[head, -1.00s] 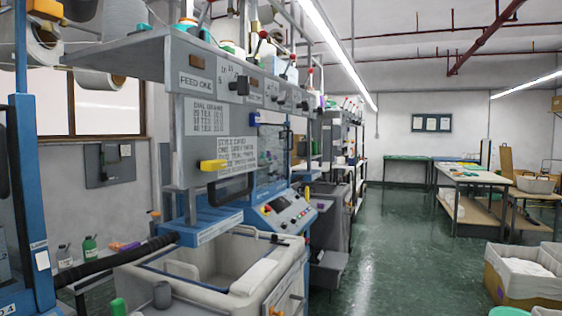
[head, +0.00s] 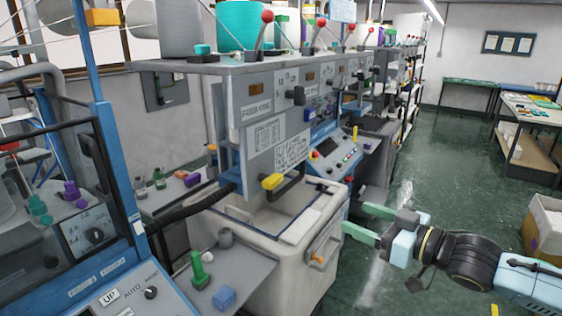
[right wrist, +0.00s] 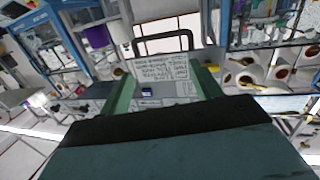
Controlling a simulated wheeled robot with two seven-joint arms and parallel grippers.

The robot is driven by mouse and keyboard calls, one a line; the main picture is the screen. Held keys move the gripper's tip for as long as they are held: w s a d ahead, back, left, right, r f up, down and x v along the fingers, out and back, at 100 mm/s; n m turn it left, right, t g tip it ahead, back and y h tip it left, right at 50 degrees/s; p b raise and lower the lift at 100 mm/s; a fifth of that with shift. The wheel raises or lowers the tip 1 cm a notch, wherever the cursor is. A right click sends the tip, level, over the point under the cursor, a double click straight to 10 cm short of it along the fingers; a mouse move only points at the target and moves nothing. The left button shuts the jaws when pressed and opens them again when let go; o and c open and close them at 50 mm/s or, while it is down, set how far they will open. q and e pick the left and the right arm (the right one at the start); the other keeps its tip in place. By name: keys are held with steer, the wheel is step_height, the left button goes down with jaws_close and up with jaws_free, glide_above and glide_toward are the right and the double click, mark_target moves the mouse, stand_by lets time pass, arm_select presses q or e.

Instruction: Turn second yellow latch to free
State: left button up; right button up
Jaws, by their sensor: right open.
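A yellow latch (head: 271,181) sits on the grey front panel of the nearer machine, beside a black handle (head: 285,189). A second yellow piece (head: 354,131) shows further along the row, too small to tell its position. My right gripper (head: 359,220) is open and empty, with its green fingers pointing left, to the right of the latch and apart from it. In the right wrist view the fingers (right wrist: 164,90) spread before a white text placard (right wrist: 162,73), with a black handle (right wrist: 165,38) above it. No yellow latch is clear there. My left gripper is not in view.
A pale bin (head: 262,240) with an orange latch (head: 317,259) stands below the panel. A machine with a blue frame (head: 120,170) is at the left. Red-knobbed levers (head: 267,16) line the top shelf. The green floor (head: 420,170) at right is open.

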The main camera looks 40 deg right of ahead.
steer(key=s+a+r+n+y+p, duration=0.1)
steer(key=a+r+n+y, duration=0.1)
steer(key=a+r+y, duration=0.35)
steer(key=h+b, duration=0.2)
steer(key=b, duration=0.3)
glide_toward(278, 182)
steer(key=x, duration=0.3)
steer(key=shift+b+x, duration=0.95)
steer(key=shift+x, duration=1)
steer(key=shift+w+a+r, duration=0.1)
steer(key=shift+w+r, duration=0.05)
steer(key=shift+w, duration=0.25)
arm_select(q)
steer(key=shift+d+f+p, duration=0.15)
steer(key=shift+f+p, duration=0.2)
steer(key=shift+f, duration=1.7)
arm_select(e)
steer(key=shift+x, duration=0.85)
steer(key=shift+c, duration=0.4)
steer(key=c, duration=0.9)
